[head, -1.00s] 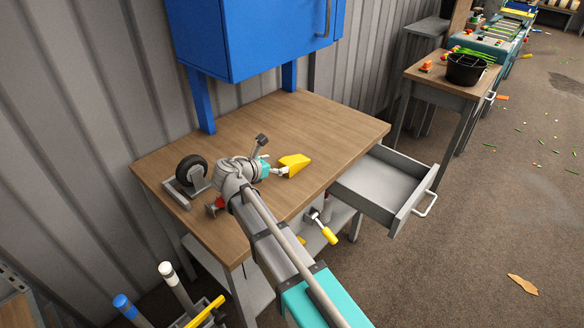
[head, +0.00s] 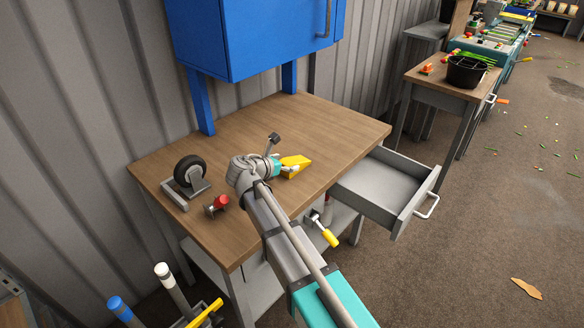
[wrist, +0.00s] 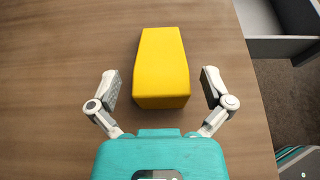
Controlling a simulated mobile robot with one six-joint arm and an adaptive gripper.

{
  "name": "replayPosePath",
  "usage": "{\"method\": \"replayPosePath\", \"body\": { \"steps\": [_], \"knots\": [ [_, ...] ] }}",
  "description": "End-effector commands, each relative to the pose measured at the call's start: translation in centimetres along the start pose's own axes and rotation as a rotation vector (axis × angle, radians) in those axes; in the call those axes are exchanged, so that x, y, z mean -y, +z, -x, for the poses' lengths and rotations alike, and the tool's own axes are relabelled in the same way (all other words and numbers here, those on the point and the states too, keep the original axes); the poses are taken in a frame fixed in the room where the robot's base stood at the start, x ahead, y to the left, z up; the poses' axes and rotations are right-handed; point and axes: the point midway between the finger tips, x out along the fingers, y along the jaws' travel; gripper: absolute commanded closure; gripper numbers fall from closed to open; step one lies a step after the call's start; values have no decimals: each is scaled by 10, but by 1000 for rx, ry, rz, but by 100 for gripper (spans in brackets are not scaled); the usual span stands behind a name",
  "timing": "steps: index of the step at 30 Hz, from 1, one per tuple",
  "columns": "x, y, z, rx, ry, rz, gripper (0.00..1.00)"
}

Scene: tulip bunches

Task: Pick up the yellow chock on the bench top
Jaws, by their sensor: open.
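The yellow chock (head: 296,165) lies on the wooden bench top (head: 262,130). In the wrist view the chock (wrist: 161,65) is ahead of my gripper (wrist: 161,88), its near end between the two fingers. A gap of bare wood shows on each side, so neither finger touches it. My gripper (head: 287,169) is open and empty. In the head view it is beside the left end of the chock and partly hides it.
A caster wheel (head: 188,170) on a grey bracket and a red-ended part (head: 217,204) sit on the bench's left. A grey drawer (head: 385,185) stands open at the right. A blue cabinet (head: 255,40) hangs above the back. The bench's back right is clear.

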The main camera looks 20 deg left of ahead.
Motion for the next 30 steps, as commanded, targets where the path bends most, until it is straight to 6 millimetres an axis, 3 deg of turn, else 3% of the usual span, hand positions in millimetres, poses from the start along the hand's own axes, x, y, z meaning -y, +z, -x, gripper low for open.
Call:
{"method": "replayPosePath", "body": {
  "steps": [7,25,30],
  "knots": [
    [0,-2,-25,0,-1,-1,0],
    [0,0,-26,0,-1,0,0],
    [0,0,-26,0,-1,0,30]
  ]
}}
